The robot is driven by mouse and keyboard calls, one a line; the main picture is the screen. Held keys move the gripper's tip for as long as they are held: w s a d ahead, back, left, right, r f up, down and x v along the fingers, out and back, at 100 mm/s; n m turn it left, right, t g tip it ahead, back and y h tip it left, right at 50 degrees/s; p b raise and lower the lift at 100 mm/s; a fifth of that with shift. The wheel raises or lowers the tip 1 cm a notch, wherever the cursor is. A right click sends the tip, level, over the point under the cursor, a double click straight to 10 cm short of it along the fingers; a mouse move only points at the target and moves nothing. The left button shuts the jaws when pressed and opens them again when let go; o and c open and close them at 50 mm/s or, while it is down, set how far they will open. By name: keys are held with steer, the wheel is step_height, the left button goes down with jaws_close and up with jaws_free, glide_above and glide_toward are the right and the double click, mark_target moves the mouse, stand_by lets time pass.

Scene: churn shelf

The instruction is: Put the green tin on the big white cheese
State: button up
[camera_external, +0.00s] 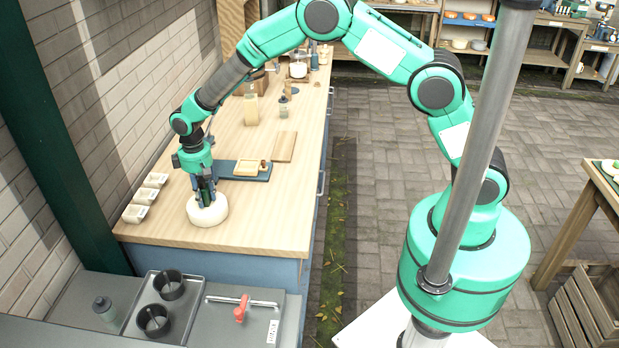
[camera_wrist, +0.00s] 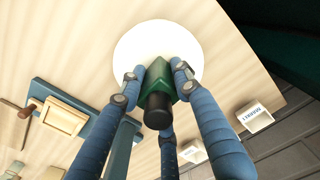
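The big white cheese (camera_external: 208,213) is a pale round wheel on the near left part of the wooden counter. It shows in the wrist view as a white disc (camera_wrist: 150,40). My gripper (camera_external: 205,196) points down directly over it. In the wrist view the green tin (camera_wrist: 184,92), with a black cap, sits between the blue fingers of my gripper (camera_wrist: 156,78). The fingertips appear to press on its sides. The tin is over the cheese and its base looks at or very near the top; contact is hidden.
Small white labelled tubs (camera_external: 145,196) stand along the wall to the left. A blue board (camera_external: 225,168) with a wooden tray (camera_external: 247,168) lies behind the cheese. A cutting board (camera_external: 285,147) and bottle (camera_external: 251,108) are farther back. The counter right of the cheese is clear.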

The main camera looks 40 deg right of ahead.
steer(key=o, duration=0.3)
steer(key=shift+o, duration=0.2)
step_height(320, 180, up, 12)
steer(key=shift+w+r+p, duration=0.1)
steer(key=shift+r+p, duration=0.1)
steer(key=shift+p, duration=0.4)
stand_by(0.5)
